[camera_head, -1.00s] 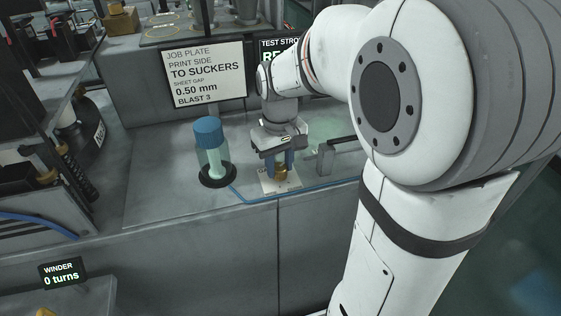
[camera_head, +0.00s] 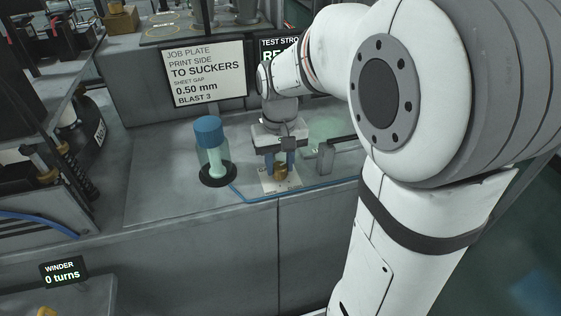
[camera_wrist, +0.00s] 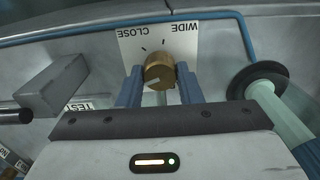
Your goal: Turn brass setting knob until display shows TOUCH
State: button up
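The brass knob (camera_wrist: 158,70) sits on a white plate (camera_wrist: 128,42) marked CLOSE and WIDE, upside down in the wrist view. A pale mark shows on the knob's near side. In the head view the knob (camera_head: 280,170) stands at the counter's front. My gripper (camera_wrist: 160,82) straddles it, one blue finger on each side; it also shows in the head view (camera_head: 280,164). The fingers lie very close to the knob, and whether they press on it is unclear. A dark TEST STRO... display (camera_head: 272,43) with green letters starting RE is mostly hidden by my arm.
A blue-capped bottle (camera_head: 209,145) in a black ring stands left of the knob; it shows right in the wrist view. A grey bracket (camera_head: 340,148) stands to the right. A blue cord (camera_head: 240,194) runs along the front edge. A job plate sign (camera_head: 205,75) stands behind.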

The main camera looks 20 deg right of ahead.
aim_at(280, 166)
jog(key=o, duration=0.5)
jog(key=shift+c, duration=0.2)
notch_tip(280, 166, up, 8)
jog(key=shift+f, duration=0.1)
dwell(0.4)
jog(key=s+f+t, duration=0.2)
jog(key=s+f, duration=0.4)
jog(key=s, duration=0.7)
jog(key=shift+s+t, duration=0.15)
jog(key=shift+t, duration=0.15)
